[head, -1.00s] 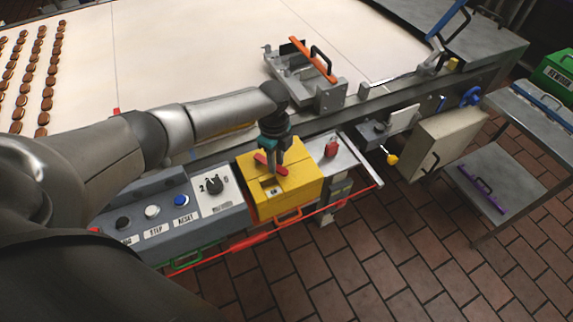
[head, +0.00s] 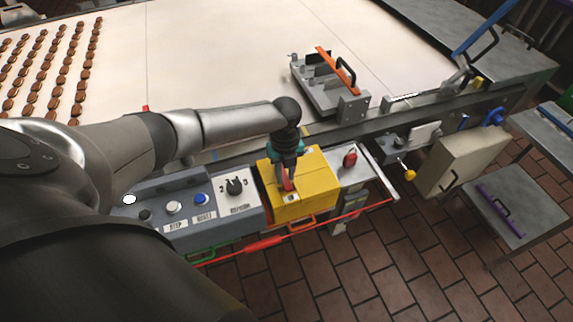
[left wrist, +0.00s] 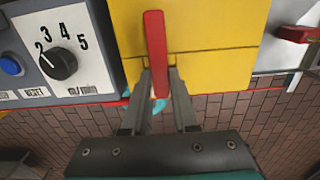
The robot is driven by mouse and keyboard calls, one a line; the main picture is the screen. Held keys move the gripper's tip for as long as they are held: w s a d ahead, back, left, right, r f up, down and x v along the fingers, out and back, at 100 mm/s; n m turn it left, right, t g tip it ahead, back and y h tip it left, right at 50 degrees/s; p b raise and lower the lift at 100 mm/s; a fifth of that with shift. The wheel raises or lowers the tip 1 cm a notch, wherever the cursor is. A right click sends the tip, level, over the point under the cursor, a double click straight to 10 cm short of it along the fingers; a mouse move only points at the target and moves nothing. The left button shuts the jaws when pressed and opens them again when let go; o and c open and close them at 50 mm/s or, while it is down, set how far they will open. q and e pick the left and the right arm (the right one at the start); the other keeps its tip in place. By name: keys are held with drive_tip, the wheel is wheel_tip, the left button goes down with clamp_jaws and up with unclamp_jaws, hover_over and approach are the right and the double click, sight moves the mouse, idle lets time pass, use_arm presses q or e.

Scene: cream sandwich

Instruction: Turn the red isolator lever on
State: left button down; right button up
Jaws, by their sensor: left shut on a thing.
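The red isolator lever (head: 288,185) is on top of the yellow box (head: 318,186) at the table's front edge. In the left wrist view the lever (left wrist: 155,38) stands nearly upright in the picture, across the middle of the yellow box (left wrist: 205,28). My left gripper (head: 288,176) comes down on the lever from above and is shut on it. In the left wrist view its fingers (left wrist: 160,82) close around the lever's lower part. The fingers hide some of the lever in the head view. My right gripper is not in view.
A grey control panel with a black dial (head: 234,187) and a blue button (head: 201,199) is left of the box. A red knob (head: 350,160) is to its right. A red cord (head: 345,214) runs along the front. The pale belt (head: 220,60) lies behind.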

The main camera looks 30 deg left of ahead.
sight(285, 179)
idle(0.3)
use_arm(q)
drive_tip(key=c, duration=0.7)
unclamp_jaws()
drive_tip(key=shift+r, duration=0.1)
wheel_tip(285, 179, up, 15)
drive_tip(key=shift+r, duration=0.1)
